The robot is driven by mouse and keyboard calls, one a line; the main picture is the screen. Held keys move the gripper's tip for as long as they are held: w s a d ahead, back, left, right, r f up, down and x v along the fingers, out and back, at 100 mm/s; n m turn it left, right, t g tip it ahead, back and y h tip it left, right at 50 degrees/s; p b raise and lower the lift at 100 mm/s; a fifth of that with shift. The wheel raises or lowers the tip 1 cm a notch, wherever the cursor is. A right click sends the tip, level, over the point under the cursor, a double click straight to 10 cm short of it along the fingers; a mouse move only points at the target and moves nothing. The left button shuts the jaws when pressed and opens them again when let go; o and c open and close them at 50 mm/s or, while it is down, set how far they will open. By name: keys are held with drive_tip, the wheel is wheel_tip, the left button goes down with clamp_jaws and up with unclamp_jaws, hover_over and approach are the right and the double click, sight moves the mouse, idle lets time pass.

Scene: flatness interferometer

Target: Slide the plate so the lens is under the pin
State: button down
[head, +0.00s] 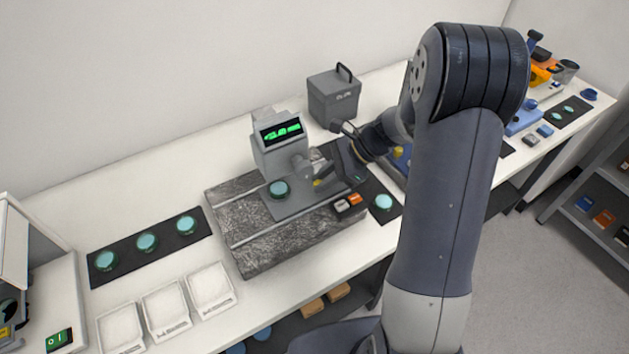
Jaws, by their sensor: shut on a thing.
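The grey plate (290,209) lies on the speckled granite block, below the gauge head (278,150) with its green lit display. A round teal lens (278,189) sits on the plate's left part, in front of and a little left of the head's jutting arm (301,168). The pin's tip is too small to make out, so I cannot tell the exact gap to the lens.
The granite block (238,217) has pale slots. A dark mat (126,244) with teal lenses and several white trays (165,306) are at left. A grey box (333,97) stands behind.

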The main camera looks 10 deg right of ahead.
drive_tip(key=c, duration=1.3)
unclamp_jaws()
drive_tip(key=shift+w+d, duration=0.1)
drive_tip(key=shift+d, duration=0.1)
drive_tip(key=shift+o, duration=0.2)
drive_tip(key=b+v, duration=0.1)
drive_tip(key=v, duration=1)
drive_tip(key=shift+a+f, duration=0.15)
drive_tip(key=p+x, duration=0.1)
drive_tip(key=x, duration=1)
drive_tip(key=shift+s+a, duration=0.2)
drive_tip(key=shift+a, duration=0.25)
drive_tip(key=shift+s+a, duration=0.2)
drive_tip(key=shift+a, duration=0.25)
drive_tip(key=shift+s+a, duration=0.15)
drive_tip(key=shift+a, duration=0.15)
